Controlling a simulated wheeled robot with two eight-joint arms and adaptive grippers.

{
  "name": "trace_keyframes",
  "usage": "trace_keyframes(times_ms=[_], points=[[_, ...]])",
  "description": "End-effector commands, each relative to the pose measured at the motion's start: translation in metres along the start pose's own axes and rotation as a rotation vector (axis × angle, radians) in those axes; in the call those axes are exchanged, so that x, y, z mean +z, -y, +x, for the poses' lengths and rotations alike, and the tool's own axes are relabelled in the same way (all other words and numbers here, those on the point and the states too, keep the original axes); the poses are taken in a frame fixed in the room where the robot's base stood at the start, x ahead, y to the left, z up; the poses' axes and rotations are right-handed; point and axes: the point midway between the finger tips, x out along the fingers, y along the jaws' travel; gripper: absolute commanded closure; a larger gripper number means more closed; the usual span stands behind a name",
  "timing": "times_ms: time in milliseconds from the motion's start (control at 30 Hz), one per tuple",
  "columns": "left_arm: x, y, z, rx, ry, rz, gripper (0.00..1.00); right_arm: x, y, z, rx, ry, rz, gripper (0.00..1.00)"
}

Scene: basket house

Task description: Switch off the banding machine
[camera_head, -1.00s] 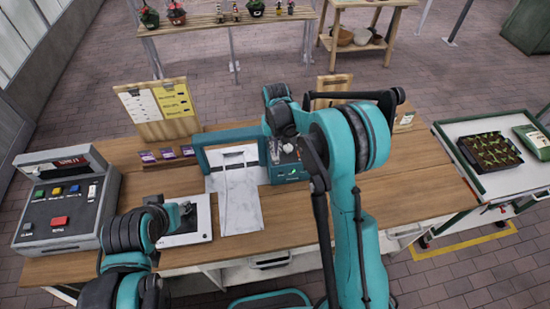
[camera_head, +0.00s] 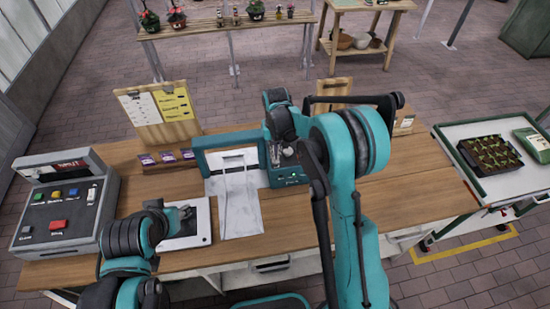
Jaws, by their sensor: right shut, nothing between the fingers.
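The banding machine is a teal arch (camera_head: 198,160) with a teal control box (camera_head: 290,178) at its right, on the wooden workbench. A white sheet-like surface (camera_head: 240,212) with a thin pale strap lies in front of the arch. My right gripper (camera_head: 287,149) is shut and empty, at the upper part of the control box. It and the arm partly hide the box's controls, and I cannot tell whether it touches a switch. My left gripper (camera_head: 186,213) is over a white tablet-like device (camera_head: 198,232) at the left; its finger opening is unclear.
A grey console with coloured buttons (camera_head: 62,212) stands on the bench's left end. A notice board (camera_head: 155,115) and small purple-labelled cards (camera_head: 167,158) stand at the back. A seedling tray (camera_head: 490,152) rests on a side cart.

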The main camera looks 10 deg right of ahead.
Motion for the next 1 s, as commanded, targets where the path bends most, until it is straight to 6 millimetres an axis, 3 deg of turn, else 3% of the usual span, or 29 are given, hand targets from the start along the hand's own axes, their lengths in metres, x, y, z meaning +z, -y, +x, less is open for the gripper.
trace_keyframes(times_ms=[1000], points=[[0.0043, 0.0, 0.006, 0.0, 0.0, 0.0, 0.6, 0.0, 0.0, 0.0085, 0.0, 0.0, 0.0, 1.0]])
